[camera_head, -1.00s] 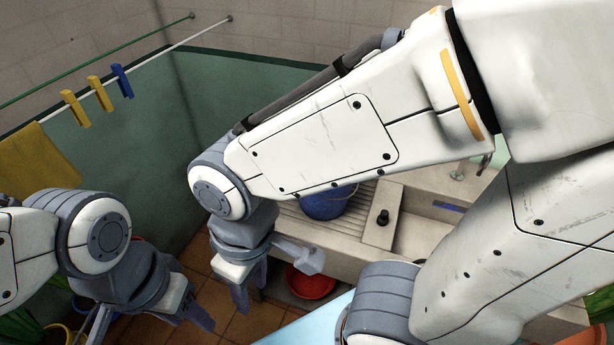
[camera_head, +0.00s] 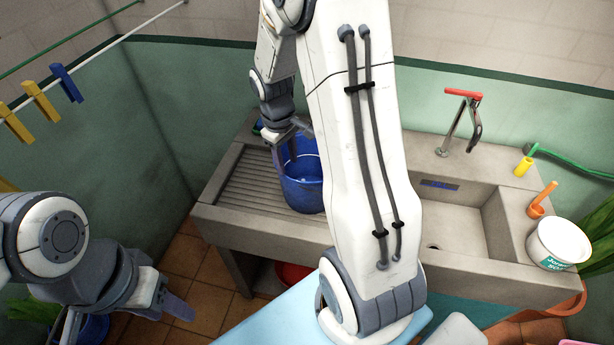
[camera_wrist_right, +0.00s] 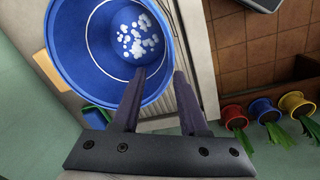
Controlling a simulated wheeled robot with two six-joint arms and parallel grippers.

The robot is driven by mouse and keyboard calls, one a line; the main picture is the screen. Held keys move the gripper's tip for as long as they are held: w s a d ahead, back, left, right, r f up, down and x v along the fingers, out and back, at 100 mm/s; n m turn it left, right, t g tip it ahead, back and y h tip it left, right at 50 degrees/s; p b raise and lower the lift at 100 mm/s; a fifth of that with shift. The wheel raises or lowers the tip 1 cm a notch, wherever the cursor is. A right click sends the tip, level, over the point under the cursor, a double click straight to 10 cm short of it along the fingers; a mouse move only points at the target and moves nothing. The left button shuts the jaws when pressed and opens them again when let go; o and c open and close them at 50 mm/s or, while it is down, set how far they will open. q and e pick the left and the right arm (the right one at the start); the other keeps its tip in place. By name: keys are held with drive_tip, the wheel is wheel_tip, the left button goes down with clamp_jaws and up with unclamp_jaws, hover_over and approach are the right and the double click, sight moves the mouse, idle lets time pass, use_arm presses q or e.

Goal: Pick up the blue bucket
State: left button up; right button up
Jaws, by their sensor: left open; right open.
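The blue bucket (camera_head: 302,192) stands upright on the ribbed drainboard of the grey sink counter, partly hidden behind my right arm. In the right wrist view I look down into the bucket (camera_wrist_right: 97,55), which has white foam-like blobs on its bottom. My right gripper (camera_head: 292,142) is open at the bucket's far left rim. In the right wrist view its fingers (camera_wrist_right: 160,74) point at the rim, one overlapping the bucket and the other just outside it; contact is unclear. My left gripper (camera_head: 125,318) is open and empty, low at the left, far from the bucket.
The concrete sink counter (camera_head: 262,228) has a basin and a red-handled tap (camera_head: 464,110) right of my arm. A white tub (camera_head: 556,244) stands at the right end. Small coloured plant pots (camera_wrist_right: 264,109) show in the right wrist view. A green wall closes the left side.

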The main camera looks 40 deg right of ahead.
sight(291, 191)
drive_tip(key=f, duration=0.4)
drive_tip(key=f+p, duration=0.1)
drive_tip(key=f, duration=0.4)
drive_tip(key=shift+s+d+f, duration=0.1)
drive_tip(key=shift+s+d, duration=0.05)
drive_tip(key=shift+s, duration=0.05)
drive_tip(key=shift+c, duration=0.3)
clamp_jaws()
idle(0.9)
